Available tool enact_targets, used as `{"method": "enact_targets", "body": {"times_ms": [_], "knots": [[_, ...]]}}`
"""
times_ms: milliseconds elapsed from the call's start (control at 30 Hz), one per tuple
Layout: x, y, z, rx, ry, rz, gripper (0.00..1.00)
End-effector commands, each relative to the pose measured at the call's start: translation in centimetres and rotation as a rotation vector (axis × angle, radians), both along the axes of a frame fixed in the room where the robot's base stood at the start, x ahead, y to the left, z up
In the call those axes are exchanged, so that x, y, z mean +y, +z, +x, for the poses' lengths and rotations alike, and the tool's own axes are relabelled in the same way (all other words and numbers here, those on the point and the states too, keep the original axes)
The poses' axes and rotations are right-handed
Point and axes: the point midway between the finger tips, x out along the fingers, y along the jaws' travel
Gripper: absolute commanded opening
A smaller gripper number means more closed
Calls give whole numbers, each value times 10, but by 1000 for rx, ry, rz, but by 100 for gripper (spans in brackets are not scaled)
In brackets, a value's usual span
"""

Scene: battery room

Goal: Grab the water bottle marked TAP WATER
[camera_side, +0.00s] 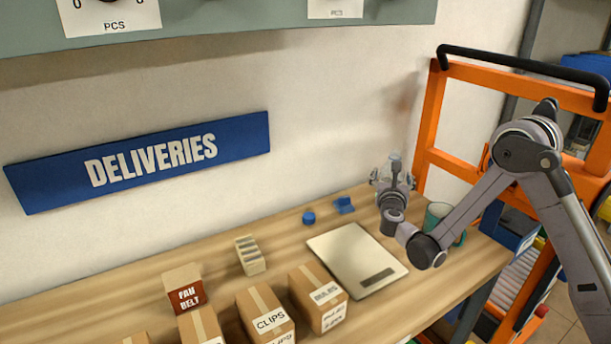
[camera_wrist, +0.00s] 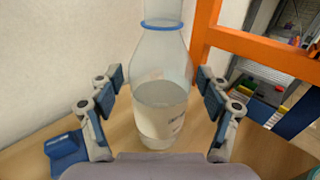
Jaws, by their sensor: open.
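A clear bottle (camera_wrist: 160,95) with a blue ring at its neck and clear liquid in its lower part stands upright on the wooden bench. Small dark lettering shows at the right of its body in the wrist view, but I cannot read it. My gripper (camera_wrist: 160,82) is open, with one finger on each side of the bottle and gaps between the pads and the glass. In the side view, my gripper (camera_side: 393,184) is at the bench's far right end, and only the bottle's top (camera_side: 394,159) shows clearly above it.
A teal mug (camera_side: 437,217) stands close to my wrist. A flat scale (camera_side: 345,250), a blue cap (camera_side: 308,217) and a blue block (camera_side: 344,205) lie left of my gripper. Several cartons (camera_side: 264,308) line the front. An orange frame (camera_side: 428,120) rises at the right.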

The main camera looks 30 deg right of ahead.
Motion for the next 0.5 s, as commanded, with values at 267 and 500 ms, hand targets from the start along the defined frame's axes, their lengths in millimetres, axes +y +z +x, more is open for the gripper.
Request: {"method": "enact_targets", "body": {"times_ms": [267,500], "knots": [[-18,-1,17,-1,-3,1,77],[-37,-2,36,0,-1,1,77]]}}
